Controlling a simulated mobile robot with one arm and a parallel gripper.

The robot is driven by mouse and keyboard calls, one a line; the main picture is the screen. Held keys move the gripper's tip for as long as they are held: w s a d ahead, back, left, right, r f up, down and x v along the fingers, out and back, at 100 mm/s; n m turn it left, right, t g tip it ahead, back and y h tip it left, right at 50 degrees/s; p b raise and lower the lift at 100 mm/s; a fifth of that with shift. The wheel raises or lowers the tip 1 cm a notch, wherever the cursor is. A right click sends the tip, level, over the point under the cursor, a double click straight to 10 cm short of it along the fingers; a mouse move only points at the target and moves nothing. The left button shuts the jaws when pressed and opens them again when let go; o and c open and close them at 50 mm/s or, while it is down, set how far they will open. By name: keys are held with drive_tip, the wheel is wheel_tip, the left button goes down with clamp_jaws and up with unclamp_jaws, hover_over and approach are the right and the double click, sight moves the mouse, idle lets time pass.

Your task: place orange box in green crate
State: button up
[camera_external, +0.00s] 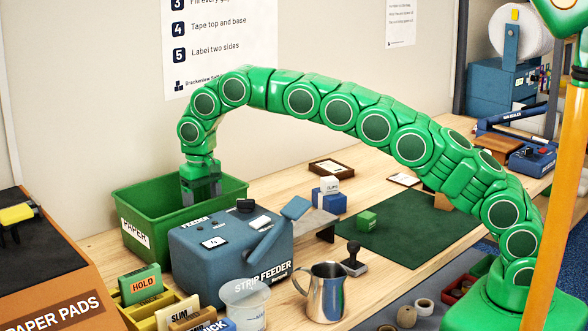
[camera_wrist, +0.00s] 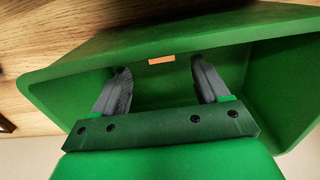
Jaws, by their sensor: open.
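The green crate (camera_external: 135,218) stands on the wooden bench at the left, with a PAPER label on its side. My gripper (camera_external: 201,195) points down inside it, below the rim. In the wrist view my gripper (camera_wrist: 163,88) is open, its two dark fingers apart with nothing held between them. A small flat orange patch, which looks like part of the orange box (camera_wrist: 161,60), shows inside the crate (camera_wrist: 75,62) just beyond the gap between the fingers. The rest of it is hidden. The crate's front wall hides its floor in the external view.
A blue strip feeder (camera_external: 215,255) stands close in front of the crate. A steel jug (camera_external: 326,292) and a clear beaker (camera_external: 245,300) stand nearby. A green block (camera_external: 367,221) is on the dark green mat (camera_external: 420,235), which has free room. The wall is close behind the crate.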

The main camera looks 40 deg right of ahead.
wheel_tip(320, 180, up, 4)
idle(0.4)
drive_tip(key=s+d+r+g, duration=0.1)
drive_tip(key=s+d+r, duration=0.5)
drive_tip(key=s+d, duration=0.55)
drive_tip(key=s+d+r, duration=0.5)
drive_tip(key=s+d, duration=0.3)
drive_tip(key=d, duration=0.7)
drive_tip(key=s+d+f, duration=0.2)
drive_tip(key=s+d, duration=0.2)
drive_tip(key=s, duration=0.6)
drive_tip(key=s+d+f, duration=0.2)
drive_tip(key=s+d, duration=0.2)
drive_tip(key=s, duration=0.7)
drive_tip(key=s+d+f, duration=0.2)
drive_tip(key=s+d, duration=0.2)
drive_tip(key=s, duration=0.7)
drive_tip(key=shift+s+d+g, duration=0.25)
drive_tip(key=shift+d+g, duration=0.05)
drive_tip(key=shift+g, duration=0.1)
